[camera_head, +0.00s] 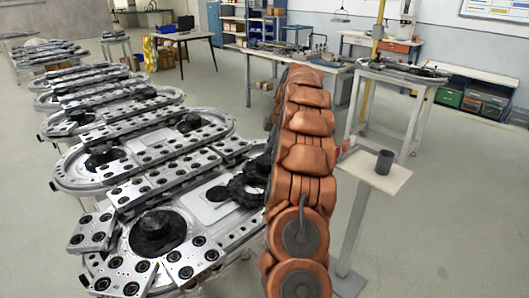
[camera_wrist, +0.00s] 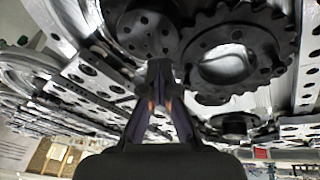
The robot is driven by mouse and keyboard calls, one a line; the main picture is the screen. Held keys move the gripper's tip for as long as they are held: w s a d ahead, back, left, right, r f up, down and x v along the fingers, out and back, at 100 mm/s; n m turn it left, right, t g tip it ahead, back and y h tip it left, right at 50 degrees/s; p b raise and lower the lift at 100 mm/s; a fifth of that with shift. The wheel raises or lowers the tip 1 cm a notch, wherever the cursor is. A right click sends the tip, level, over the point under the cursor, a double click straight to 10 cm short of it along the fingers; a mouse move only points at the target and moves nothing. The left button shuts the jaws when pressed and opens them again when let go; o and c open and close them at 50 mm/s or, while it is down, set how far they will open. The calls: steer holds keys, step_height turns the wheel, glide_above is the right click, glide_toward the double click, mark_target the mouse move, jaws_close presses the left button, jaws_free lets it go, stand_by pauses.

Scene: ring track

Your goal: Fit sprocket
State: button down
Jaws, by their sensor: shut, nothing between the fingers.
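The sprocket (camera_wrist: 281,62), a black toothed ring with a wide central opening, fills the upper right of the wrist view. A dark round plate with small holes (camera_wrist: 143,24) is left of it. My gripper (camera_wrist: 160,68) is shut and empty, its fingertips meeting in front of the gap between the plate and the sprocket. I cannot tell whether the tips touch either one. In the head view, dark parts (camera_head: 238,191) lie on the near ring track (camera_head: 205,212), just left of my copper-coloured arm. The gripper cannot be made out there. How the sprocket is seated cannot be told.
Several ring tracks with black-holed metal blocks run away to the back left. A dark hub (camera_head: 157,232) stands on the near track. A small stand (camera_head: 363,172) with a dark cylinder (camera_head: 385,162) is right of my arm.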

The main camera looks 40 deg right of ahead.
steer(key=shift+w+d+n, duration=0.4)
steer(key=shift+d+n, duration=0.1)
steer(key=shift+d, duration=0.35)
steer(key=shift+w+d+y, duration=0.2)
steer(key=shift+d+y, duration=0.1)
steer(key=shift+d, duration=0.1)
steer(key=shift+w+d+n+p, duration=0.3)
steer(key=shift+d+n, duration=0.2)
steer(key=shift+d, duration=0.1)
steer(key=shift+w+d+n+p, duration=0.25)
steer(key=shift+d+p, duration=0.2)
steer(key=shift+p, duration=0.25)
steer(key=shift+w+r+p, duration=0.1)
steer(key=shift+w+p, duration=0.05)
steer(key=shift+p, duration=0.15)
steer(key=shift+n, duration=0.25)
steer(key=shift+d+p, duration=0.15)
steer(key=shift+p, duration=0.15)
steer(key=shift+f+p, duration=0.2)
steer(key=shift+p, duration=0.1)
